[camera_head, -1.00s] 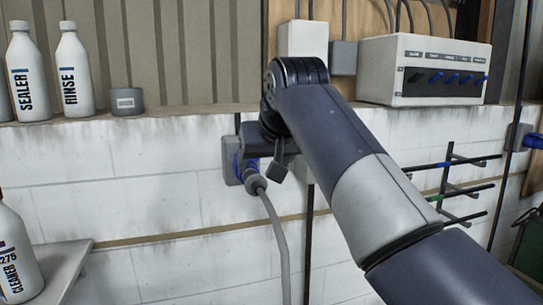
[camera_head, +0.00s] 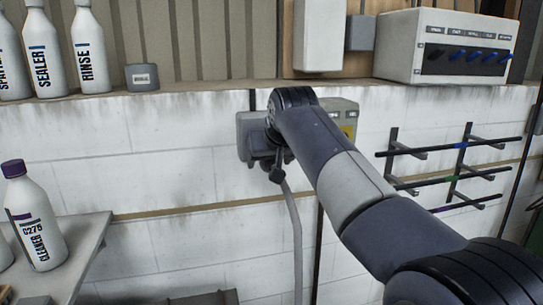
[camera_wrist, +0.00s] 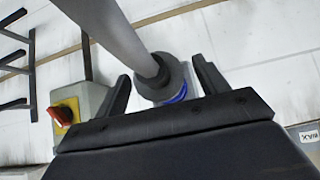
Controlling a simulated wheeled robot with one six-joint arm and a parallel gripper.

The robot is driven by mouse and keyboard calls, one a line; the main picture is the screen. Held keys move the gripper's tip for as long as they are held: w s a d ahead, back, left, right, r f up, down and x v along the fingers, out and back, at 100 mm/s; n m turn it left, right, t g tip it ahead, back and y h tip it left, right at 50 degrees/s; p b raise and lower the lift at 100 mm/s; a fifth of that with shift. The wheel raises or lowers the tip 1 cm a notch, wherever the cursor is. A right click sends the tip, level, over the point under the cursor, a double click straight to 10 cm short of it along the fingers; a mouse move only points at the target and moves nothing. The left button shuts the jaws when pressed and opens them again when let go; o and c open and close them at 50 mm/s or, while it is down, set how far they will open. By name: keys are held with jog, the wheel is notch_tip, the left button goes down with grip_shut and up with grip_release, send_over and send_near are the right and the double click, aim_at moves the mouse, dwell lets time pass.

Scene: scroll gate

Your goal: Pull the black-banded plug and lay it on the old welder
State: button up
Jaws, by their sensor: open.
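A grey plug (camera_wrist: 160,78) on a thick grey cable sits at a wall socket, with blue showing at its base. I see no black band on it. My gripper (camera_wrist: 162,76) is open, its two fingers on either side of the plug, with visible gaps. In the head view the socket box (camera_head: 247,138) is partly hidden behind my arm, and the grey cable (camera_head: 296,240) hangs below. No welder can be made out for certain; a dark object (camera_head: 208,298) is cut off at the lower edge.
A switch box with a red knob (camera_wrist: 62,114) is beside my gripper in the wrist view. Rods on wall brackets (camera_head: 465,165) stick out to the right. A grey panel with black and blue knobs (camera_head: 445,48) and several bottles (camera_head: 88,50) stand on the ledge.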

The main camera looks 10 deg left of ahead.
jog(key=shift+c, duration=0.3)
jog(key=c, duration=1.4)
jog(key=shift+s, duration=0.1)
jog(key=shift+s+d+r, duration=0.1)
jog(key=shift+s, duration=0.1)
jog(key=shift+s+d+b, duration=0.3)
jog(key=shift+s+b, duration=0.1)
jog(key=shift+s, duration=0.25)
jog(key=shift+s+d+b, duration=0.35)
jog(key=shift+s+b, duration=0.05)
jog(key=shift+s, duration=0.25)
jog(key=shift+s+d+b, duration=0.3)
jog(key=shift+s+b, duration=0.1)
jog(key=shift+s, duration=0.25)
